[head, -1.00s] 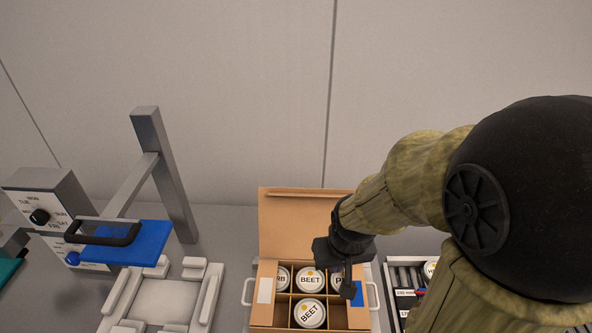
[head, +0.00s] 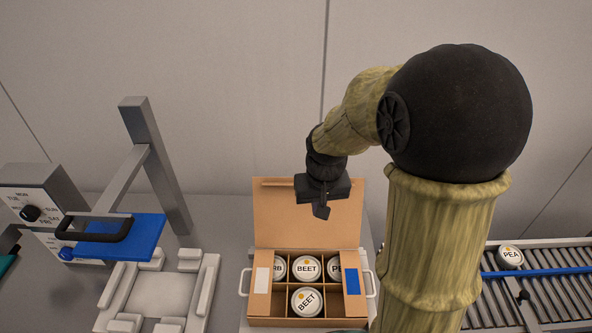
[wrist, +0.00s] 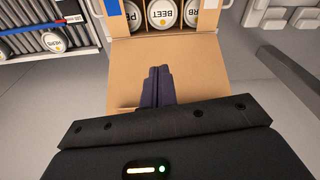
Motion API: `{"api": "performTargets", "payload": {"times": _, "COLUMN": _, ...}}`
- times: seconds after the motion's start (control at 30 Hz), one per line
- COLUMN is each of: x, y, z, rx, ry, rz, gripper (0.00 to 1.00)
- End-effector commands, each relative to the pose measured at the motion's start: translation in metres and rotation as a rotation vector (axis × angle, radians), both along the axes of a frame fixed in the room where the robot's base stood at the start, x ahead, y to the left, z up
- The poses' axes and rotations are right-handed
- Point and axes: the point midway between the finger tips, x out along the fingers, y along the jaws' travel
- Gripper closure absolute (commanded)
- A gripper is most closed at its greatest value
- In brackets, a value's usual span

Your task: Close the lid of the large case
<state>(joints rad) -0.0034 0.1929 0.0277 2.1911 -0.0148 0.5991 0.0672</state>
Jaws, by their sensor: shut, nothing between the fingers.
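The large case (head: 260,310) is a tan box with white side handles and dividers, holding several round tubs. Its lid (head: 275,215) stands open and upright at the back. Tubs marked BEET (head: 307,268) show in the compartments. My gripper (head: 321,212) is shut and empty, in front of the upper right part of the lid in the head view. In the wrist view the closed fingers (wrist: 158,75) lie over the lid (wrist: 115,70), with the case and tubs beyond at the top. I cannot tell whether the fingers touch the lid.
A press-like stand with a blue plate (head: 115,240) and a white cradle (head: 160,295) stand left of the case. A dial box (head: 40,205) is at far left. A roller conveyor (head: 540,285) with a PEA tub (head: 509,256) is at right. A wall rises behind.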

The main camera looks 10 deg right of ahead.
Motion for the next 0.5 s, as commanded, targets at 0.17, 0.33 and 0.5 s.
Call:
{"api": "performTargets", "payload": {"times": 0.17, "x": 0.063, "y": 0.004, "z": 0.012, "rx": 0.003, "ry": 0.051, "rz": -0.026, "gripper": 1.00}}
{"api": "performTargets", "payload": {"times": 0.33, "x": 0.113, "y": 0.006, "z": 0.021, "rx": 0.007, "ry": 0.098, "rz": -0.056, "gripper": 1.00}}
{"api": "performTargets", "payload": {"times": 0.5, "x": 0.157, "y": 0.008, "z": 0.027, "rx": 0.012, "ry": 0.146, "rz": -0.087, "gripper": 1.00}}
